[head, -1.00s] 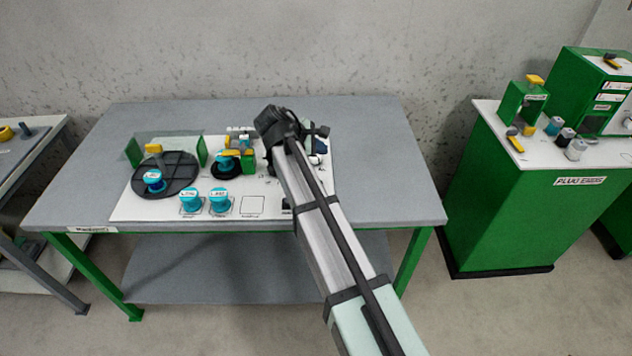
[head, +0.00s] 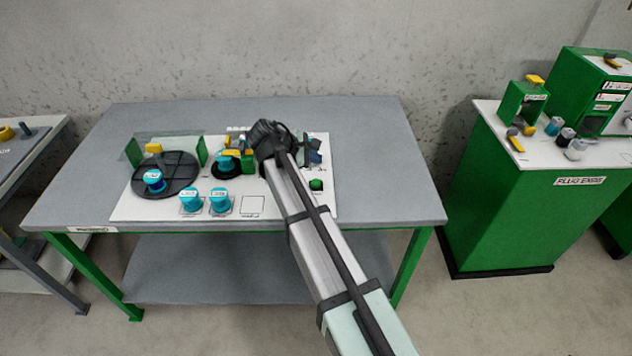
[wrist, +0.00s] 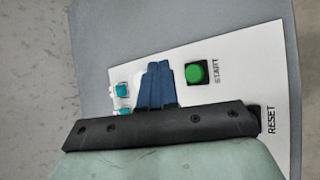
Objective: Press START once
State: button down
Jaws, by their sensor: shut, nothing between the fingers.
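The green START button (wrist: 196,73) sits in a black square on the white panel, with its label beside it in the wrist view. In the head view a green button (head: 316,184) shows on the panel's right part, just in front of my gripper. My gripper (wrist: 158,66) has blue fingers, closed together and empty. In the wrist view the fingertips are just left of the button, apart from it in the picture; their height above the panel is unclear. In the head view my gripper (head: 314,158) is partly hidden by my wrist.
The RESET label (wrist: 271,121) is by a mostly hidden dark button. Two teal-topped pieces (head: 190,200) (head: 220,201) stand on the panel's front left. A black disc (head: 180,180) and a clear guard (head: 170,145) are further left. The grey tabletop (head: 385,180) right of the panel is clear.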

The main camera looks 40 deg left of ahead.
aim_at(314, 183)
jog(key=shift+f, duration=2.9)
